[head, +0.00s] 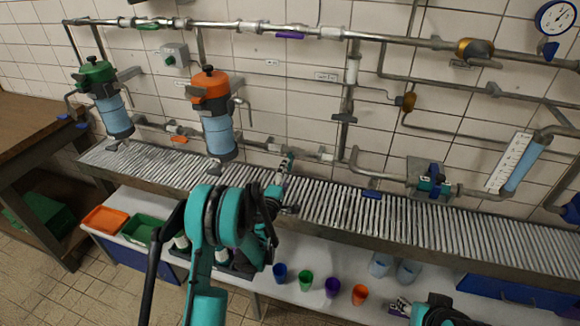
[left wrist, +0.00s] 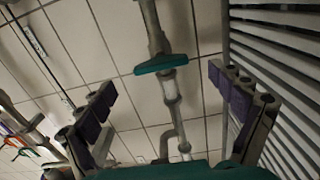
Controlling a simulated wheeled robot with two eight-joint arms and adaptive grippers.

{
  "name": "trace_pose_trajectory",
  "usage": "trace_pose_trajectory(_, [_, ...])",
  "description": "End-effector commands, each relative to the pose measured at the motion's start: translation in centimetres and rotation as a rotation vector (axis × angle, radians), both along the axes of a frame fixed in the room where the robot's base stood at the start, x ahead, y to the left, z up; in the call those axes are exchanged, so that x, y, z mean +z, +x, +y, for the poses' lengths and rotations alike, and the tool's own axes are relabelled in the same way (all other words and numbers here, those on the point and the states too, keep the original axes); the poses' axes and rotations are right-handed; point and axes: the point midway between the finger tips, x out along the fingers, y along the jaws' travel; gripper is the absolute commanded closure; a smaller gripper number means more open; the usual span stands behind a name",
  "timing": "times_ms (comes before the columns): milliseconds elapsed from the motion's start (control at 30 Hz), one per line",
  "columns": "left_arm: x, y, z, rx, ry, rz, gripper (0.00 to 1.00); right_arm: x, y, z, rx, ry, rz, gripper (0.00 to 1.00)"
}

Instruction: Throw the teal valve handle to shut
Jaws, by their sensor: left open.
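The teal valve handle (left wrist: 161,64) is a flat bar on a grey pipe, lying across the pipe in the left wrist view. In the head view a small teal piece (head: 290,156), which looks like this handle, shows on the low wall pipe just beyond my left gripper (head: 286,188). In the left wrist view my left gripper (left wrist: 162,85) is open, its fingers on either side of the handle and apart from it. Nothing is between the pads. My right gripper (head: 401,306) is partly in view at the bottom right; its opening is unclear.
A slatted grey rack (head: 420,222) runs below the pipes. Orange (head: 210,88) and green (head: 95,72) topped filters hang at left. A blue valve handle (head: 371,194) sits farther right.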

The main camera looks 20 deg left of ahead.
Motion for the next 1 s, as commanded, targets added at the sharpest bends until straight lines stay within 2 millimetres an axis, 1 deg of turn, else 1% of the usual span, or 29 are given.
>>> trace_pose_trajectory(33, [0.0,-1.1,0.1,0.001,0.000,0.000,0.07,0.0,0.0,0.0,0.000,0.000,0.000,0.60])
trace_pose_trajectory(100, [0.0,-2.4,0.1,0.000,0.000,0.000,0.07,0.0,0.0,0.0,0.000,0.000,0.000,0.60])
trace_pose_trajectory(200, [0.0,-3.8,0.1,0.000,0.000,0.000,0.07,0.0,0.0,0.0,0.000,0.000,0.000,0.60])
trace_pose_trajectory(300, [0.0,-4.6,0.1,0.000,0.001,0.000,0.07,0.0,0.0,0.0,0.000,0.000,0.000,0.60])
trace_pose_trajectory(433, [0.0,-4.9,0.1,0.000,0.001,0.000,0.07,0.0,0.0,0.0,0.000,0.000,0.000,0.60])
trace_pose_trajectory(833, [0.0,-4.9,0.1,-0.001,0.002,0.000,0.07,0.0,0.0,0.0,0.000,0.000,0.000,0.60])
trace_pose_trajectory(933, [0.8,-5.0,-0.4,-0.016,0.024,0.004,0.07,0.0,0.0,0.0,0.000,0.000,0.000,0.60])
trace_pose_trajectory(1000, [2.1,-5.2,-1.2,-0.043,0.068,0.012,0.07,0.0,0.0,0.0,0.000,0.000,0.000,0.60])
